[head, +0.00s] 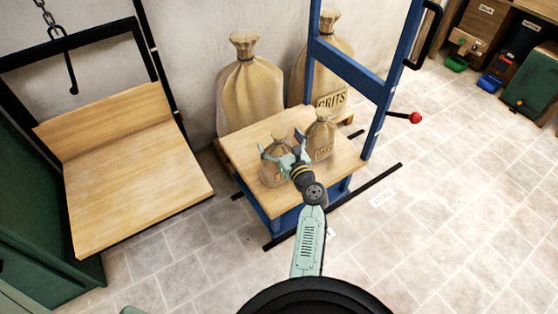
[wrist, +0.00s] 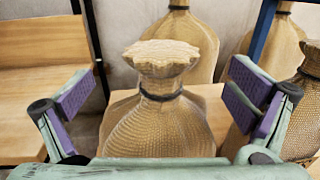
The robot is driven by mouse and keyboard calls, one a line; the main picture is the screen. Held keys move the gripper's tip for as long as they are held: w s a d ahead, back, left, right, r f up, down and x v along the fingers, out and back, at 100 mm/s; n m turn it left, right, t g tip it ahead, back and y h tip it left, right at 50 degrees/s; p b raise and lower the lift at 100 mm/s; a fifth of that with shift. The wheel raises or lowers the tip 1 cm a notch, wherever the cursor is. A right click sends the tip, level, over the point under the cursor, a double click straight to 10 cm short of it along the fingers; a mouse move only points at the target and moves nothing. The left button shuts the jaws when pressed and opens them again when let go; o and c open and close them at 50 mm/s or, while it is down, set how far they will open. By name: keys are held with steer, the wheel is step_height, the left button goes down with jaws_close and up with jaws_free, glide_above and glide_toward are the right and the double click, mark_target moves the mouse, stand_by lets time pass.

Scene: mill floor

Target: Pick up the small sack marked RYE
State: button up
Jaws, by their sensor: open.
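Two small tan sacks stand upright on a wooden platform (head: 232,150) in a blue frame. The left small sack (head: 271,174) is partly hidden by my gripper (head: 283,147); its marking cannot be read. The right small sack (head: 320,142) has a label too small to read surely. In the wrist view, my gripper (wrist: 163,90) is open, its purple pads on either side of the left sack's tied neck (wrist: 160,90), with gaps on both sides. Part of the right sack also shows at the right edge (wrist: 308,95). I cannot tell which sack is marked RYE.
Two large sacks stand behind the platform, one plain (head: 250,90) and one marked GRITS (head: 333,85). The blue frame (head: 345,62) rises close to the right small sack. A wooden hoist platform (head: 140,190) is at left, bins (head: 490,82) at far right. Floor at right is mostly clear.

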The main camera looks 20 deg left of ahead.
jaws_close()
stand_by(1.2)
steer(key=shift+r, duration=0.2)
